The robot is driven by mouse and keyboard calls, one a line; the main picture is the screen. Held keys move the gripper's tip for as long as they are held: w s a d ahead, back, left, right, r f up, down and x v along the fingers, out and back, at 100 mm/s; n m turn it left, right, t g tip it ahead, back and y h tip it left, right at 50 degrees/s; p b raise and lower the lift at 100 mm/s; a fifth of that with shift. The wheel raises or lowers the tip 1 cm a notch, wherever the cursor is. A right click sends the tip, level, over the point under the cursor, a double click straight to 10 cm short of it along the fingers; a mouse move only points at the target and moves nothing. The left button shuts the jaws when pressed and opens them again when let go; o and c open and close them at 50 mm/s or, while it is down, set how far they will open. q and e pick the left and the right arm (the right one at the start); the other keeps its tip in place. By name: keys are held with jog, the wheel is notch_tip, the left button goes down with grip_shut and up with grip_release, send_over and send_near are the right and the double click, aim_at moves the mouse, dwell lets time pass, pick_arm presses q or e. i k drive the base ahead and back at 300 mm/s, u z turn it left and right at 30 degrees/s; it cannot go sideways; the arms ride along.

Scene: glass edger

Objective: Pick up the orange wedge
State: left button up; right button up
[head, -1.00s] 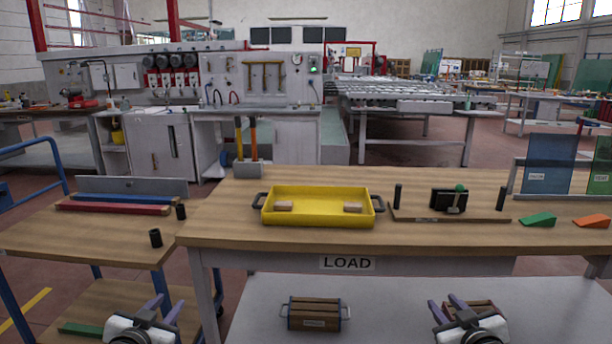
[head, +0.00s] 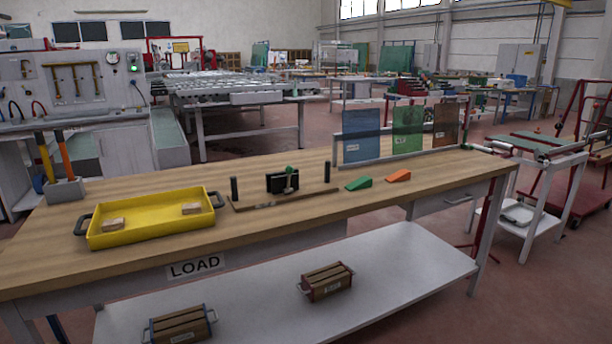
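The orange wedge (head: 399,176) lies on the wooden top of the LOAD table (head: 250,223), toward its right part in the head view. A green wedge (head: 359,184) lies just to its left, a small gap apart. Neither of my grippers shows in the head view now, so their state and place are hidden.
A yellow tray (head: 150,234) with two small wooden blocks stands left on the table. A fixture with a black block (head: 283,183) is mid-table. A rack of glass panes (head: 361,137) stands behind the wedges. Two wooden crates (head: 326,281) are on the lower shelf.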

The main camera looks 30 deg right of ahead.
aim_at(403, 175)
jog(key=z, duration=1.3)
